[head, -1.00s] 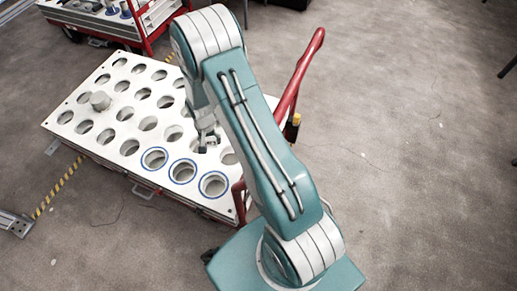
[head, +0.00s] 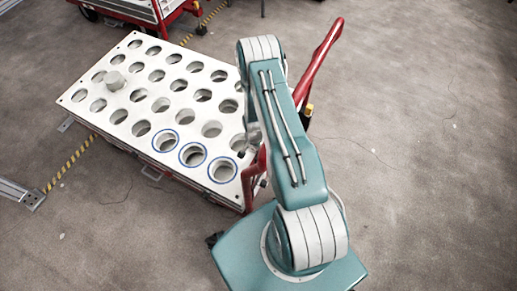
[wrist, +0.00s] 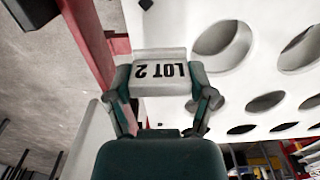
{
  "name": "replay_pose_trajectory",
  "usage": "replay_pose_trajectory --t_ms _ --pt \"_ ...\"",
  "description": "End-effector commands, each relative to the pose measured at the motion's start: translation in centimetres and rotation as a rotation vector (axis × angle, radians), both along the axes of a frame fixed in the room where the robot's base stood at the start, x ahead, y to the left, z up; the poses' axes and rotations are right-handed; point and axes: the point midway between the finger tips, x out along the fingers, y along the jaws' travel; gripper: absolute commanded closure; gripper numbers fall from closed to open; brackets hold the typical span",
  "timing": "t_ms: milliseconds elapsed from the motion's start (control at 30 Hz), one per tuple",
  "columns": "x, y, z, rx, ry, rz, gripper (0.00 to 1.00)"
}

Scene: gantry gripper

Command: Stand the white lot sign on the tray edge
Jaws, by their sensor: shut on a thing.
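The white lot sign (wrist: 160,58), lettered "LOT 2", shows upside down in the wrist view. My gripper (wrist: 162,84) is shut on it, with a finger at each side. The white tray (head: 147,60) with rows of round holes lies left of my arm in the head view. In the wrist view the tray (wrist: 222,86) fills the right, beyond the sign; I cannot tell whether the sign touches it. In the head view my arm mostly hides the gripper near the tray's right end, and the sign cannot be made out.
A red handle (head: 322,58) rises at the tray's right end, and a red bar (wrist: 86,32) passes close left of the sign. Three front holes have blue rings. Another cart (head: 150,10) stands behind.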

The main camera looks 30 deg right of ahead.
Motion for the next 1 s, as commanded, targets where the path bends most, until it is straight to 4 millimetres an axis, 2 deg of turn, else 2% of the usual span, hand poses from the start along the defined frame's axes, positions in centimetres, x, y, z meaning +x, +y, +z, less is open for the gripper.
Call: replay_pose_trajectory --t_ms 33,100,233,433,600,900,933,967,1000 --pt "0.2 -0.6 -1.2 0.002 0.003 -0.002 0.55" --pt "0.8 -1.4 -2.3 0.002 0.003 -0.001 0.55" --pt "1.6 -2.5 -3.9 0.001 0.003 -0.001 0.55" --pt "2.2 -3.3 -5.1 0.001 0.003 0.001 0.55" --pt "2.2 -3.3 -7.5 0.001 0.004 0.002 0.55" --pt "2.3 -3.3 -8.1 0.0 0.002 0.002 0.55" --pt "2.3 -3.3 -8.1 0.0 0.002 0.002 0.17" --pt "2.3 -3.3 -8.1 0.0 0.002 0.002 0.03" --pt "2.3 -3.3 -8.1 0.0 0.002 0.002 0.0"
